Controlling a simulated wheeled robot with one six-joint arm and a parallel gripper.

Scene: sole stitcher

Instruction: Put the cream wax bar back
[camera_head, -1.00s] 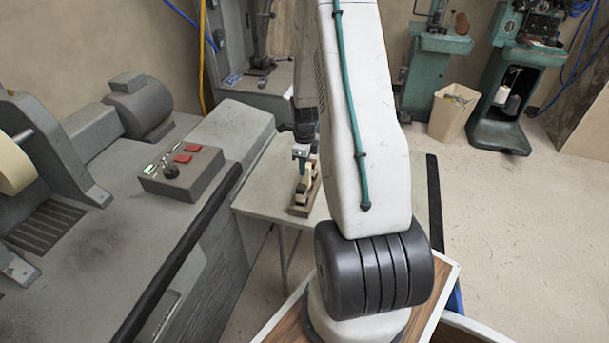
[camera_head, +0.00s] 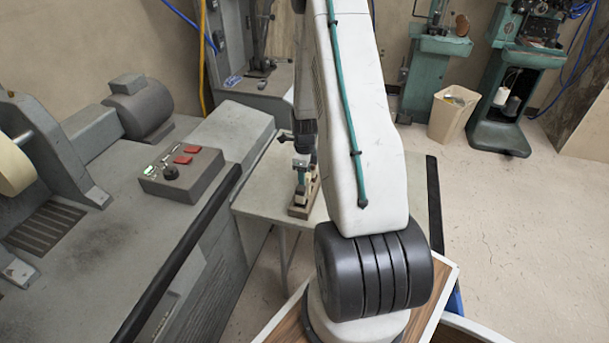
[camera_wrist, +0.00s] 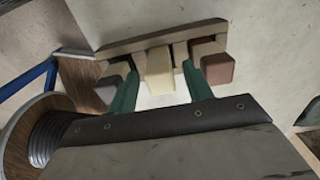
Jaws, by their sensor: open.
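The cream wax bar (camera_wrist: 160,77) shows in the wrist view, at the middle of a long wooden rack (camera_wrist: 140,42). My gripper (camera_wrist: 160,69) is open, with one green finger on each side of the cream bar. Whether either finger touches the bar I cannot tell. In the head view my gripper (camera_head: 302,166) is at the rack (camera_head: 298,211) on the table, and the bar is too small to make out surely.
The rack stands on a pale table (camera_head: 262,190). A grey machine with a control box (camera_head: 180,172) stands close to the table's left. In the wrist view a round wooden piece with a ribbed grey part (camera_wrist: 38,135) is at the left. Bare table lies around the rack.

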